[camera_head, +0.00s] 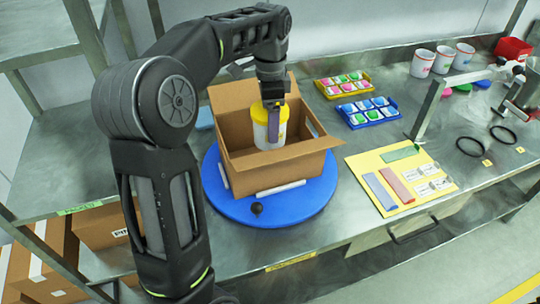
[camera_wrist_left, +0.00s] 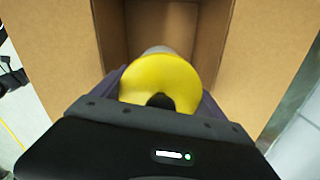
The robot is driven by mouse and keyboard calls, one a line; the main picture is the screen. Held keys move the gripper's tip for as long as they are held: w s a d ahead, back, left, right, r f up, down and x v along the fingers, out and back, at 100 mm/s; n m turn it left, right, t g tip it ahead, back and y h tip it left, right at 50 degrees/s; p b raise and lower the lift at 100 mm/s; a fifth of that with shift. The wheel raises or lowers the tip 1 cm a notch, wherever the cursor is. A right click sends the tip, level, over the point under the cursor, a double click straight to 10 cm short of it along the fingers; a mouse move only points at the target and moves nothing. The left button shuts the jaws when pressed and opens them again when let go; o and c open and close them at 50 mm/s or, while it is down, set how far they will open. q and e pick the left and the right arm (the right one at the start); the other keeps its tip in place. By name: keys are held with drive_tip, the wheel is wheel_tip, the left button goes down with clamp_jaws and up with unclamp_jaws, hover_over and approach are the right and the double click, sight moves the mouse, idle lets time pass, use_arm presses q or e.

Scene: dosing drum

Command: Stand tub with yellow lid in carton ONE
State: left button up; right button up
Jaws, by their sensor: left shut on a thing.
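The tub with the yellow lid (camera_head: 268,132) is white below its lid and stands upright in my left gripper (camera_head: 271,104). My left gripper is shut on it. The tub is over or inside the open cardboard carton (camera_head: 301,165), in front of its back wall; I cannot tell whether it touches the floor. In the left wrist view the yellow lid (camera_wrist_left: 160,80) fills the middle, with the carton's brown walls (camera_wrist_left: 262,45) around it. No label ONE is readable on this carton. My right gripper is not in view.
To the right are trays of coloured items (camera_head: 343,84), a yellow board (camera_head: 400,178), white cups (camera_head: 443,59) and a red box (camera_head: 514,50). More cartons (camera_head: 103,226) are low at left.

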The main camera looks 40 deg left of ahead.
sight(270, 146)
use_arm(q)
wheel_tip(270, 146, down, 5)
drive_tip(key=shift+f, duration=0.1)
drive_tip(key=shift+f+p, duration=0.3)
drive_tip(key=shift+f, duration=1.55)
drive_tip(key=shift+f, duration=0.2)
drive_tip(key=o, duration=1.2)
drive_tip(key=shift+o, duration=0.2)
drive_tip(key=shift+r, duration=0.1)
wheel_tip(270, 146, up, 12)
drive_tip(key=shift+r+p, duration=0.15)
drive_tip(key=shift+p, duration=0.15)
